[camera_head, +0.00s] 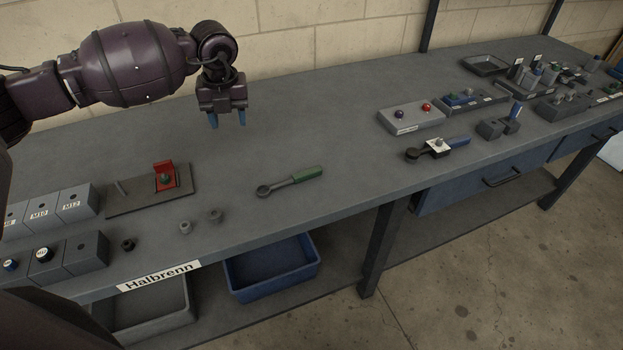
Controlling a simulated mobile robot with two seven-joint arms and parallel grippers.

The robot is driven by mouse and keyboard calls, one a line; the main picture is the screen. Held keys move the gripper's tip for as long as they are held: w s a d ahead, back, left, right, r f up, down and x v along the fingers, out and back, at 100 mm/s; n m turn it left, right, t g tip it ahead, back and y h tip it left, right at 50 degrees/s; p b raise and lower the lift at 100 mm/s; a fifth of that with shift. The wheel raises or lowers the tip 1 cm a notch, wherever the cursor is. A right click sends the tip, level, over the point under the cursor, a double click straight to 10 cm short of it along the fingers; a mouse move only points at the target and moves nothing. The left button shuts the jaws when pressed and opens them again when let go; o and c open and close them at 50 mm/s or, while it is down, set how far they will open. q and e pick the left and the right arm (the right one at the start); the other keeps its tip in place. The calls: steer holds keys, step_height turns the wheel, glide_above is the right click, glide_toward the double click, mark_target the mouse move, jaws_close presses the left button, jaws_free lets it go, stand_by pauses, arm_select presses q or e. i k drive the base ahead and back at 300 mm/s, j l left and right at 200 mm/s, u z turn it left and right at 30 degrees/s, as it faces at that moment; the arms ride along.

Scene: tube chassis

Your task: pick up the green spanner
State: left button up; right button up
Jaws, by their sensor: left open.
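The green spanner (290,182) lies flat on the grey bench in the camera_head view. Its green handle points right and slightly away, and its dark ring end points left. My left gripper (228,119) is above the bench, up and to the left of the spanner in the picture. Its blue-tipped fingers point down, apart and empty. It does not touch the spanner. My right gripper is not in view.
A plate with a red bracket (165,176) lies left of the spanner, with small nuts (214,215) nearby. Labelled blocks (77,204) stand far left. A grey block with knobs (411,117) and a blue-handled tool (437,149) lie right. Bench around the spanner is clear.

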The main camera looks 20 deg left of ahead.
mark_target(310, 173)
steer(key=i+l+u, duration=0.15)
steer(key=l, duration=0.55)
steer(key=l+u, duration=0.15)
steer(key=l, duration=0.5)
